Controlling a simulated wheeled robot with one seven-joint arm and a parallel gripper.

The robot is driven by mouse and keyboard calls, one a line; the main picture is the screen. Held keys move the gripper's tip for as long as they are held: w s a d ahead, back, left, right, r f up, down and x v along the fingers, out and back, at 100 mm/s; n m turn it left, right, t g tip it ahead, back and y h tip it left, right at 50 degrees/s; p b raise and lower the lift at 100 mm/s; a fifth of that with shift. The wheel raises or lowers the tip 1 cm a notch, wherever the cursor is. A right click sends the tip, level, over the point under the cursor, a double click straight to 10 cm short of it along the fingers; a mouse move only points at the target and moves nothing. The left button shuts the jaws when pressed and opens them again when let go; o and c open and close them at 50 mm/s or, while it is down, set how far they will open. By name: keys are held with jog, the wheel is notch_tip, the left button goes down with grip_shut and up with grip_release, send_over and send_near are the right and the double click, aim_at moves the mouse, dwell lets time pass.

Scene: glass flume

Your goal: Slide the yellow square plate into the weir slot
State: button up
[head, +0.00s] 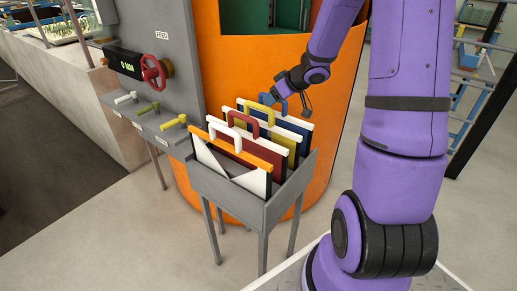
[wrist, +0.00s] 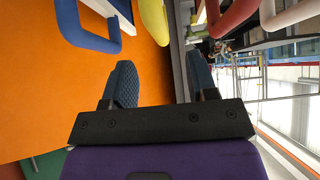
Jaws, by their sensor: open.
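The yellow plate (head: 291,146) stands upright in a grey rack (head: 240,205), between a red plate (head: 262,154) and a blue plate (head: 302,139). Only part of its face shows; its handle (head: 264,115) rises above the rack. In the wrist view the yellow handle (wrist: 154,22) is beyond the fingertips, near the top. My gripper (head: 294,106) is open and empty, apart from the handles, near the blue one (head: 286,99). The wrist view shows my gripper (wrist: 163,80) with both fingers spread. I cannot make out the weir slot in either view.
A front plate with an orange top (head: 238,160) and white handle also stands in the rack. An orange tank (head: 228,70) rises close behind it. A grey panel (head: 160,60) with a red handwheel (head: 153,72) and several levers is at left. Floor is clear at front left.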

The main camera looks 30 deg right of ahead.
aim_at(260, 105)
jog(key=shift+w+r+x, duration=0.1)
jog(key=shift+x, duration=1.85)
jog(key=shift+w+r+x, duration=0.1)
jog(key=shift+w+x, duration=0.05)
jog(key=shift+x, duration=1.8)
jog(key=shift+r, duration=0.1)
jog(key=shift+s, duration=0.1)
grip_shut()
